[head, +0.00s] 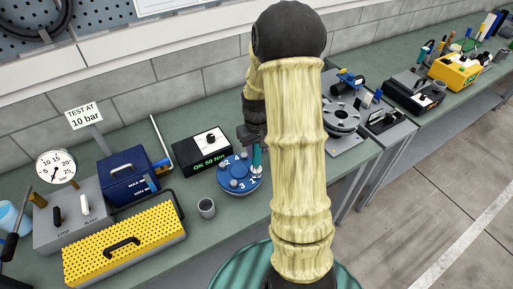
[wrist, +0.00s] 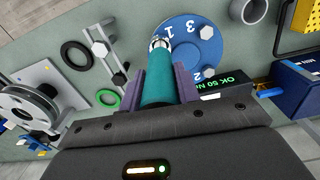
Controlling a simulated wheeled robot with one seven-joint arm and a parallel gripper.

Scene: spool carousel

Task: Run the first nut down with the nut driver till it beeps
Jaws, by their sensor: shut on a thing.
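The teal nut driver (wrist: 158,88) is between the purple fingers of my gripper (wrist: 161,75), which is shut on it. In the head view the nut driver (head: 257,158) stands about upright at the right side of the blue round flange (head: 232,189), by the number 1. The flange (wrist: 216,60) carries numbers and several nuts. The driver's silver socket end (wrist: 160,42) is over the flange near its edge; it hides what is under it, and I cannot tell whether it is fully seated. My arm covers part of the head view.
A black box (head: 201,150) behind the flange shows "OK 50 Nm" in green. A grey cup (head: 206,207), a blue case (head: 127,178) and a yellow perforated cover (head: 124,247) stand to the left. A green ring (wrist: 108,98) and a black ring (wrist: 76,55) lie on the bench.

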